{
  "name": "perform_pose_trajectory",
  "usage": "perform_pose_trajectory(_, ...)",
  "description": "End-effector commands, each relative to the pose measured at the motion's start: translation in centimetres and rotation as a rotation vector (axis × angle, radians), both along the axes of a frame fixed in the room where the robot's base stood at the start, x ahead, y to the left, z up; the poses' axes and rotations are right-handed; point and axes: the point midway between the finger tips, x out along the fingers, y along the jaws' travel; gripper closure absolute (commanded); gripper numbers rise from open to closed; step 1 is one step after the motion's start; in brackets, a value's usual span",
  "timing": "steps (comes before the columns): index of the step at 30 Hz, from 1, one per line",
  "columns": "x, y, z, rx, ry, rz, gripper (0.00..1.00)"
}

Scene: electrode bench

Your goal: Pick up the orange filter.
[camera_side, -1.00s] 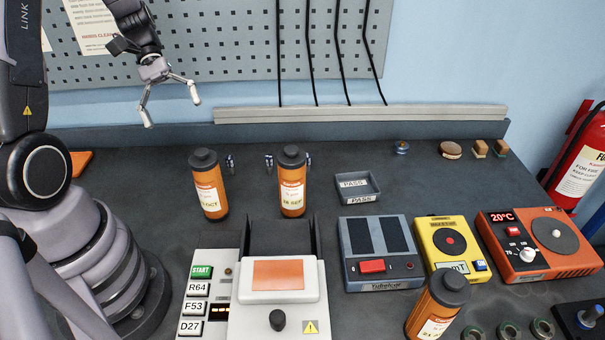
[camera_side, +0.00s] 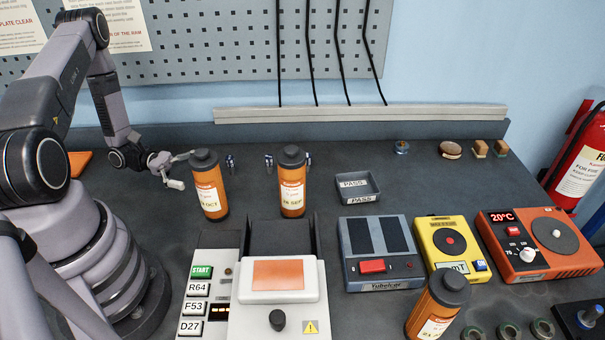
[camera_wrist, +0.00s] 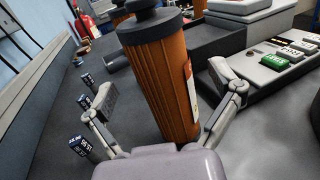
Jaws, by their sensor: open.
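Orange canisters with dark caps and pale labels stand on the bench; I take these as the filters. The left one (camera_side: 208,188) stands upright at the back left, its label partly legible. The middle one (camera_side: 291,186), labelled "28 SEP", stands upright to its right. A third (camera_side: 431,311) stands at the front right. My gripper (camera_side: 183,170) is low at the left canister's left side, its fingers open toward it. In the wrist view, an orange canister (camera_wrist: 157,85) stands between the spread fingers, which appear apart from it; nothing is held.
A machine with a START button (camera_side: 201,271) stands in front of the canisters. A PASS tray (camera_side: 360,200) sits to the right, behind a grey device (camera_side: 380,285), a yellow device (camera_side: 450,270) and an orange-red device (camera_side: 540,275). Small dark vials (camera_wrist: 84,147) stand near my left finger.

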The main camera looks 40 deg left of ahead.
Motion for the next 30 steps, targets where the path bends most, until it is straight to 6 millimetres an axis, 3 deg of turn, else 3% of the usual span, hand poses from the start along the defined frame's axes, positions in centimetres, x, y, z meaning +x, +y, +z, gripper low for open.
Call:
perform_pose_trajectory(6, 1.2, -2.8, 0.0, 0.0, 0.002, -0.004, 0.09)
perform_pose_trajectory(14, 1.4, -3.1, 0.0, 0.002, 0.0, -0.002, 0.09)
perform_pose_trajectory(30, 1.4, -3.1, 0.0, 0.002, 0.0, -0.002, 0.77)
